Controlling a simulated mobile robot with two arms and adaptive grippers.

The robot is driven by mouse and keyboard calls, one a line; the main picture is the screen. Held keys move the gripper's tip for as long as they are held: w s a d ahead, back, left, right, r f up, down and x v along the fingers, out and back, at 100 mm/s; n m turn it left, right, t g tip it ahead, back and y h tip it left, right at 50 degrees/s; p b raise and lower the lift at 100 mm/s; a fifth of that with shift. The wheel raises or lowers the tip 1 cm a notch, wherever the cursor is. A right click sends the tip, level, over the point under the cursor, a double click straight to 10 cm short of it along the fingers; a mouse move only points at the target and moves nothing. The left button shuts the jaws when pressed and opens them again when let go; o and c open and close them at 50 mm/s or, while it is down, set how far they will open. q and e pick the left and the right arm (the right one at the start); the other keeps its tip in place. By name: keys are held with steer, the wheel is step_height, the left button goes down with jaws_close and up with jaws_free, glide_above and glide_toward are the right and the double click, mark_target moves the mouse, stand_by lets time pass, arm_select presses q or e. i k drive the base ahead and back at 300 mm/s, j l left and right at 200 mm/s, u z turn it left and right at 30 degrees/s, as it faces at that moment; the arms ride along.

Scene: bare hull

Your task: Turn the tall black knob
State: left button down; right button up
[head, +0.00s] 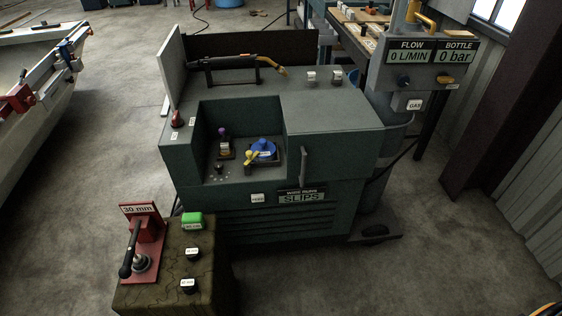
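Neither of my grippers shows in the head view. A green welding machine (330,125) stands in the middle, with an open recess in its top front. In the recess a small dark knob (219,168) sits at the lower left, beside a blue reel (263,149) with a yellow part (250,156). A purple-topped piece (222,132) stands behind it. Two small upright pieces with white labels, a left one (310,76) and a right one (336,76), stand on the machine's top right. I cannot tell which of these is the tall black knob.
A low block (160,285) stands at the front left with a red "30 mm" stand (148,235), a black lever (127,250) and a green piece (192,220). A gas panel (425,55) rises at the right. Floor is clear at the front right.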

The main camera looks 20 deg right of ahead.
mark_target(219, 166)
steer(key=j+z, duration=0.1)
steer(key=z, duration=0.3)
steer(key=j+z, duration=0.15)
steer(key=z, duration=0.25)
steer(key=j+z, duration=0.1)
steer(key=z, duration=0.3)
steer(key=k+z, duration=0.1)
steer(key=z, duration=0.35)
steer(key=k+j, duration=0.15)
steer(key=j, duration=0.15)
